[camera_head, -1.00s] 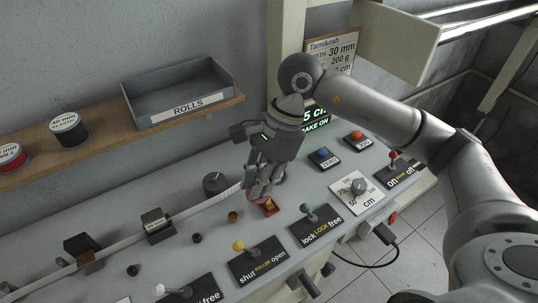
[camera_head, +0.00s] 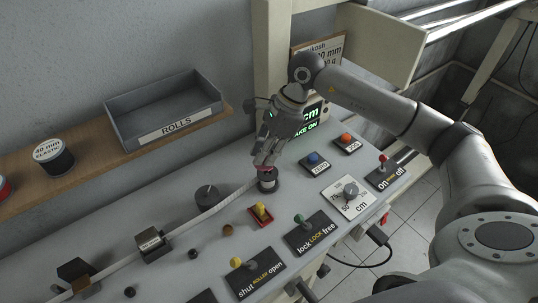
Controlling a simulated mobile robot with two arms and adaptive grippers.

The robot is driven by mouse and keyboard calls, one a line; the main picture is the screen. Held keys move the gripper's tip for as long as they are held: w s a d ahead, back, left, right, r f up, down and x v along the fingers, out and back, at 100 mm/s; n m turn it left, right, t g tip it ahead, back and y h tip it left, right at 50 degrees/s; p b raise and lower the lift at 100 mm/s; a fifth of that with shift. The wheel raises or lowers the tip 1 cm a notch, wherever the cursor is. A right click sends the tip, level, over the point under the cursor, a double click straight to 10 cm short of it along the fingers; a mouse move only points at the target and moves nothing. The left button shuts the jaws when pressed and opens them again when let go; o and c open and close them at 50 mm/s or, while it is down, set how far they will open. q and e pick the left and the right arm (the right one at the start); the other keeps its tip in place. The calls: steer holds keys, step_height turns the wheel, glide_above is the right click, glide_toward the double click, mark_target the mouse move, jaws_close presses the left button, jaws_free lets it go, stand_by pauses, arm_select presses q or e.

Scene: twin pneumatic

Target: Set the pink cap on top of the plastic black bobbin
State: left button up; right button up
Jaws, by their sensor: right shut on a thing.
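My right gripper (camera_head: 264,163) points down over the control table, its fingers shut on the pink cap (camera_head: 265,170). Only a thin pink edge of the cap shows between the fingers. The black bobbin (camera_head: 268,183) stands upright on the table directly below the fingertips. The cap is at the bobbin's top; I cannot tell whether it touches or is just above it. The fingers hide part of the bobbin's top. My left gripper is not in view.
A white tape (camera_head: 128,259) runs along the table past a dark round post (camera_head: 208,197). A red-and-yellow piece (camera_head: 261,214) and labelled levers (camera_head: 299,219) stand in front. A shelf (camera_head: 100,165) holds a grey ROLLS tray (camera_head: 200,116) and an elastic spool (camera_head: 54,158).

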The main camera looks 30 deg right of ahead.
steer(key=shift+w+d+f, duration=0.3)
steer(key=shift+d+f, duration=0.1)
steer(key=shift+f, duration=0.15)
steer(key=shift+w+d+f, duration=0.3)
steer(key=shift+d+f, duration=0.05)
steer(key=shift+f, duration=0.2)
steer(key=f+p, duration=0.1)
steer(key=f, duration=0.1)
steer(key=f+p, duration=0.1)
steer(key=shift+w+d+p, duration=0.15)
steer(key=shift+d+p, duration=0.1)
steer(key=shift+p, duration=0.1)
steer(key=shift+f, duration=0.5)
steer(key=shift+f+b, duration=0.3)
steer(key=shift+b, duration=0.1)
steer(key=o, duration=0.8)
steer(key=shift+c, duration=0.2)
steer(key=shift+r, duration=0.15)
